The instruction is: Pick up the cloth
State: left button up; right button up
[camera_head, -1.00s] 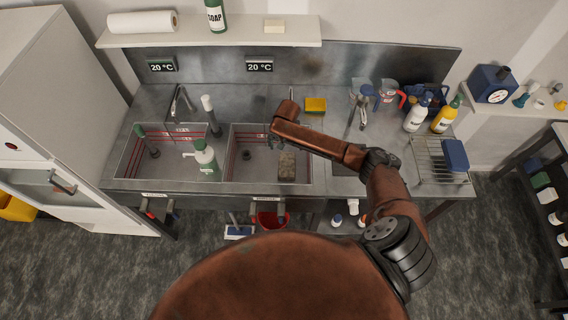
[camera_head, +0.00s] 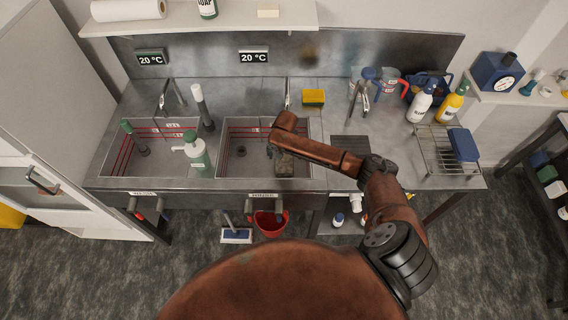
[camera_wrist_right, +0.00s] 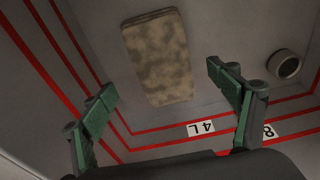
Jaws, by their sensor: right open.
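The cloth (camera_wrist_right: 158,57) is a folded, mottled tan-brown rectangle lying flat on the floor of the right sink basin. In the head view the cloth (camera_head: 285,167) is partly covered by my right arm. My right gripper (camera_wrist_right: 164,82) is open, with its green-padded fingers spread apart. In the wrist view the cloth lies beyond and between the fingertips, with nothing held. In the head view the right gripper (camera_head: 272,149) points down into the right basin and is mostly hidden by the arm. My left gripper is not in view.
The right basin (camera_head: 228,166) has red level lines and a drain (camera_wrist_right: 284,65). A yellow sponge (camera_head: 313,97) lies behind the right basin. A wire rack (camera_head: 432,158) stands at right.

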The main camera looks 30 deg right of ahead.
aim_at(284, 160)
jog(key=f, duration=0.3)
jog(key=w+f, duration=0.1)
jog(key=f, duration=0.2)
jog(key=shift+w+d+b, duration=0.1)
jog(key=shift+d+b, duration=0.1)
jog(key=shift+b, duration=0.2)
jog(key=shift+r, duration=0.1)
jog(key=shift+c, duration=0.3)
jog(key=c, duration=1.3)
